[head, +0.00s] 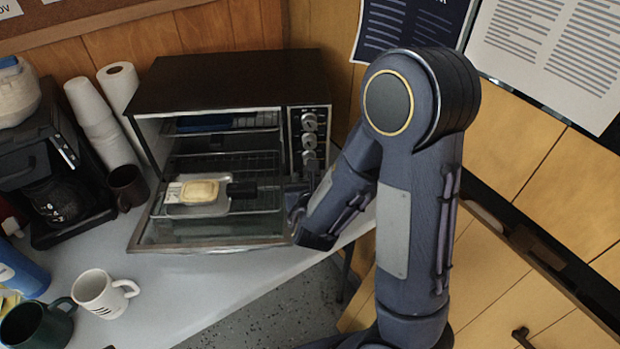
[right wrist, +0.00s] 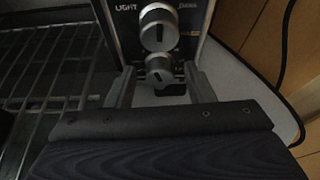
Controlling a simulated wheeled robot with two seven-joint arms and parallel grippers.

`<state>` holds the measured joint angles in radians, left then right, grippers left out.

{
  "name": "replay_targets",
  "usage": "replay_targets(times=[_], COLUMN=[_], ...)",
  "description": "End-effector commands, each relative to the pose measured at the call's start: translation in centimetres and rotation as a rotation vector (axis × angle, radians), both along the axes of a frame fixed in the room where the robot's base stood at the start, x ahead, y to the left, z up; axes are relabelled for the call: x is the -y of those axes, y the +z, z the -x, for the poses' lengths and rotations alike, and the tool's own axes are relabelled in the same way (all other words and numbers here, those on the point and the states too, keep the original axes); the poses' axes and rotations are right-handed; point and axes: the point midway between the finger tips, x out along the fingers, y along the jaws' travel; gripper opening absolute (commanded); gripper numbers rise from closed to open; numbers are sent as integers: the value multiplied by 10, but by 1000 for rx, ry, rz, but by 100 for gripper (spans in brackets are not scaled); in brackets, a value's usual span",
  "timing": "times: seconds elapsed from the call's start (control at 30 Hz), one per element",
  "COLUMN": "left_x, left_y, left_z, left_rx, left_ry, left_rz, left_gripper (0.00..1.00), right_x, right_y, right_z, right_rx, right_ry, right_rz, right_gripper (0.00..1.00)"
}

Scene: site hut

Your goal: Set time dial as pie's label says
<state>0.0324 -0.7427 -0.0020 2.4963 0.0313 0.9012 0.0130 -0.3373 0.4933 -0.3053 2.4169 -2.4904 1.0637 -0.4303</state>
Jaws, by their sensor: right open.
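The toaster oven (head: 222,85) stands on the table with its door folded down. A pale pie (head: 199,191) lies on a small tray with a dark handle at the oven's opening. A white label (head: 172,192) shows beside the pie; its text is too small to read. Several silver knobs (head: 309,122) run down the oven's right panel. In the right wrist view, my right gripper (right wrist: 161,88) is open, its two fingers on either side of the lowest visible knob (right wrist: 159,71). I cannot tell whether they touch it. My left gripper is not in view.
A white mug (head: 99,293) and a dark green mug (head: 38,325) stand at the table's front left. A coffee maker (head: 45,160), stacked cups (head: 98,120) and a brown mug (head: 128,187) are left of the oven. The table between the white mug and the oven door is clear.

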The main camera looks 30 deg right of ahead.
Motion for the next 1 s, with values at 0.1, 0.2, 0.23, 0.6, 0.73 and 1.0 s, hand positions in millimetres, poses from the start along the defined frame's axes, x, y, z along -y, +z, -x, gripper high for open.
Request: replay_targets(times=[0.1,0.2,0.23,0.6,0.73,1.0], left_x=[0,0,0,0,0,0], left_y=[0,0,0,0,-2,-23], left_z=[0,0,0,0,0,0], left_rx=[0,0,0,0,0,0], left_ry=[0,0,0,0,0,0], left_rz=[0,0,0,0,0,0], left_gripper=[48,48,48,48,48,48], right_x=[1,0,0,0,1,2], right_y=[-1,-1,-1,0,-1,-4], right_z=[-1,-1,-1,-1,-1,-1], right_rx=[-1,0,0,0,4,44], right_ry=[0,0,0,0,0,-2], right_rz=[0,0,0,0,-5,-84], right_gripper=[48,48,48,4,4,4])
